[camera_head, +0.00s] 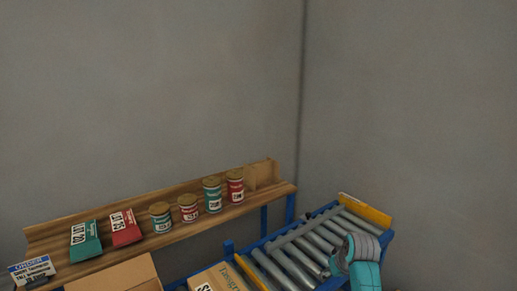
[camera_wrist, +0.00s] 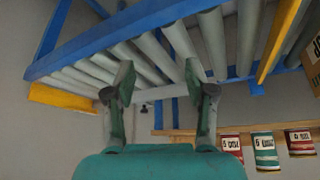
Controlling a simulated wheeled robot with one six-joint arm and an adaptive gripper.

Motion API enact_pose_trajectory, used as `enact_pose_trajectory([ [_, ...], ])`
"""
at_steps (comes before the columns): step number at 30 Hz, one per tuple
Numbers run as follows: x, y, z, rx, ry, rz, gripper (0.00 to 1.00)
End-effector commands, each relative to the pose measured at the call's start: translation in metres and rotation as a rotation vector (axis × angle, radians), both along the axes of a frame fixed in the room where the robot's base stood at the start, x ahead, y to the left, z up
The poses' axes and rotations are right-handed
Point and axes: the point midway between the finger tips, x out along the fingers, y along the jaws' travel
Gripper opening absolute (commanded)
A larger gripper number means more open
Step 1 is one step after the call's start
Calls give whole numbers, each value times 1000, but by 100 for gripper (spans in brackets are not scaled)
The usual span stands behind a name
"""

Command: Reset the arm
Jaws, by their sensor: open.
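My gripper (camera_wrist: 165,95) shows in the wrist view with its two fingers spread apart and nothing between them. The wrist view is upside down, with the roller conveyor (camera_wrist: 150,50) along the top of the picture beyond the fingers. In the head view my arm, grey and teal, shows at the lower right in front of the roller conveyor (camera_head: 285,262). The gripper's fingers cannot be made out there. Whether the fingers touch the conveyor cannot be told.
A wooden shelf (camera_head: 190,240) holds several red and teal cans (camera_head: 212,195), a teal box (camera_head: 85,240) and a red box (camera_head: 124,228). An order sign (camera_head: 32,270) stands at its left end. Cardboard boxes (camera_head: 218,280) sit in front. Yellow stops (camera_head: 365,211) cross the conveyor. Grey walls close the corner.

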Motion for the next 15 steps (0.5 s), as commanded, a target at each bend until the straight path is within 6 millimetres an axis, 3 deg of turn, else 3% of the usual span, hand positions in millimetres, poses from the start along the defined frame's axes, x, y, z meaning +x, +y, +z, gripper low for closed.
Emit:
enact_pose_trajectory([
  [5, -28, 6, -51, 3, -42, -22, 55],
  [9, -60, 13, -93, 5, -93, -46, 55],
  [15, -113, 21, -141, 7, -169, -76, 55],
])
